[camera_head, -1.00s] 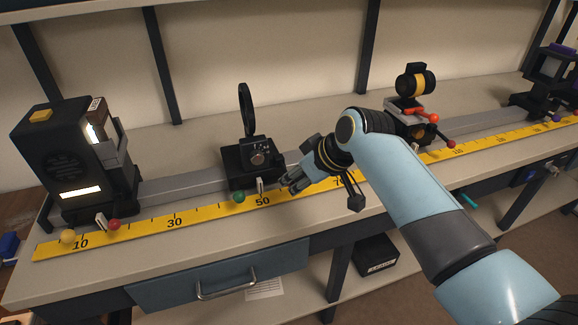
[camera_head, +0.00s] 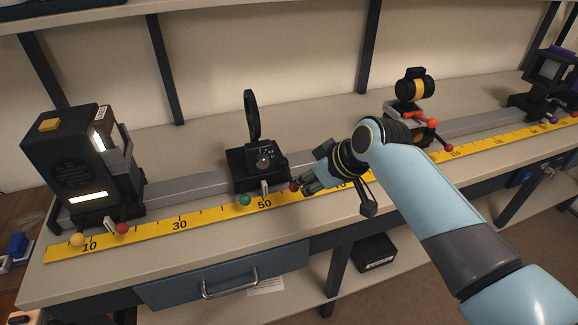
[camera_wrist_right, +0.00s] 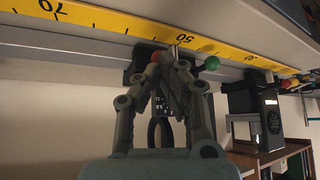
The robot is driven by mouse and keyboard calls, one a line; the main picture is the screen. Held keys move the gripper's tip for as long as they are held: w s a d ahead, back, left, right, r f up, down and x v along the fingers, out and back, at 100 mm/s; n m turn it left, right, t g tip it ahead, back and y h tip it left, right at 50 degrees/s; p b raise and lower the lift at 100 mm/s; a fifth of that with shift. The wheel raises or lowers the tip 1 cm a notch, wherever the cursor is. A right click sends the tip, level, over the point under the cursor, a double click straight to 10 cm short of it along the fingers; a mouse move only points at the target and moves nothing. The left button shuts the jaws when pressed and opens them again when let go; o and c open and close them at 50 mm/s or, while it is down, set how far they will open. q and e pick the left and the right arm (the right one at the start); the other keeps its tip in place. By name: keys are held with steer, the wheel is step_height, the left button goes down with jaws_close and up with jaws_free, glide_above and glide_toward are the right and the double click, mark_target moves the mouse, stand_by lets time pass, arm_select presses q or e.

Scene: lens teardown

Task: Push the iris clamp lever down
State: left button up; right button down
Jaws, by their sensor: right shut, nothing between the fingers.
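The iris carriage (camera_head: 262,180) is a black block on the rail near the 50 mark, with a dark ring standing up behind it. A green ball (camera_head: 245,199) sits at its front left, with a white pointer beside it. A red ball-tipped lever (camera_head: 295,186) sits at its front right. My right gripper (camera_head: 306,186) is shut and empty close to the red ball; I cannot tell whether they touch. In the right wrist view the fingers (camera_wrist_right: 170,58) overlap the carriage, with the red ball (camera_wrist_right: 155,56) partly behind them and the green ball (camera_wrist_right: 212,63) to the right.
A black lamp housing (camera_head: 82,165) stands at the left, and a lens mount (camera_head: 413,100) stands right of my arm. A yellow ruler (camera_head: 200,222) runs along the front of the bench. The bench top behind the rail is mostly clear.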

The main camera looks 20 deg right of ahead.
steer(key=v, duration=1.1)
steer(key=shift+s+r, duration=0.3)
steer(key=shift+d, duration=0.15)
steer(key=s+d+f+m+g+h+b, duration=0.15)
steer(key=s+f, duration=0.45)
steer(key=f, duration=0.6)
steer(key=s+d+f+m+g+b, duration=0.1)
steer(key=s+f+g+b, duration=0.15)
steer(key=s+f, duration=0.65)
steer(key=s+d+f+m+g+h+b, duration=0.1)
steer(key=s+d+f+b, duration=0.15)
steer(key=f, duration=1.25)
steer(key=s+d+f+m+h+b, duration=0.1)
steer(key=s+d+f+b, duration=0.1)
steer(key=s+f, duration=0.7)
steer(key=s+d+f+m+h+b, duration=0.1)
steer(key=s+d+f, duration=0.1)
steer(key=s+f, duration=0.7)
steer(key=s, duration=0.8)
steer(key=shift+g+b, duration=0.3)
steer(key=shift+b, duration=0.05)
steer(key=shift+d, duration=0.1)
